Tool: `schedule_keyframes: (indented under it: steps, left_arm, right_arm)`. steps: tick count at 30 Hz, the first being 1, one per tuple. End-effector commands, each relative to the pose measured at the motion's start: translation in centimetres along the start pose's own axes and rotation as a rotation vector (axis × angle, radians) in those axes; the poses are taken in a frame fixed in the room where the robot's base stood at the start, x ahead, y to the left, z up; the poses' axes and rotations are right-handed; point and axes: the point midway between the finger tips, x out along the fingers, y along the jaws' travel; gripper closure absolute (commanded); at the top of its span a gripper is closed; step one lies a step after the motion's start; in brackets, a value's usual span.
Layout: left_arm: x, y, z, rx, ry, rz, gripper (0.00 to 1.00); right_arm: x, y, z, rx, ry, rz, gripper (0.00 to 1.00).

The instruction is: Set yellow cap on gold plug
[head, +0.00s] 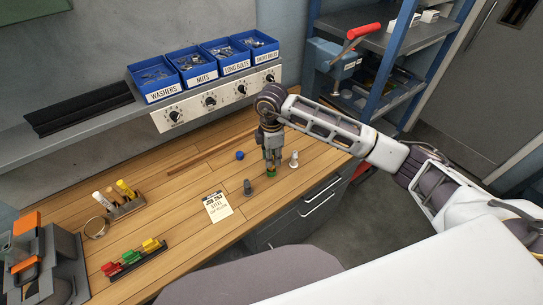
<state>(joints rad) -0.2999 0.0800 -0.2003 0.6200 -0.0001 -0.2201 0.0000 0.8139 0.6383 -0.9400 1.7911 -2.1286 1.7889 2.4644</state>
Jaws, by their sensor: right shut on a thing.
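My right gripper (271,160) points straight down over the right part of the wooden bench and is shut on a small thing. A small green piece (271,174) shows right below its fingertips, close to the bench top; the fingers hide most of what is there. A dark grey plug (248,187) stands upright to the left, and a pale silver plug (294,160) stands upright to the right. I cannot make out a gold plug or a yellow cap for certain. A yellow piece (150,245) lies on a black holder at the left. My left gripper is not in view.
A blue ball (239,155) and a paper card (218,207) lie on the bench. A marker block (125,208), a round tin (96,228) and a toolbox (45,262) stand left. Blue bins (163,94) sit on the shelf behind. The bench's front edge is close to the gripper.

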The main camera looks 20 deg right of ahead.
Motion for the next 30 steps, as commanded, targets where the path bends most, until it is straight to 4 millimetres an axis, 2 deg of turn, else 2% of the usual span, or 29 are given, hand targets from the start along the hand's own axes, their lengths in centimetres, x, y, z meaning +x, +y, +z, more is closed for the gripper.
schedule_keyframes:
  steps: [13, 30]
  left_arm:
    - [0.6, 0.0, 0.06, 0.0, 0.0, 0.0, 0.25]
    - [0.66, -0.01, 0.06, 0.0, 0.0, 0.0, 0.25]
  right_arm:
    - [0.9, 0.0, 0.01, 0.0, 0.0, 0.0, 0.85]
    - [0.98, 0.0, 0.01, 0.0, 0.0, 0.0, 0.85]
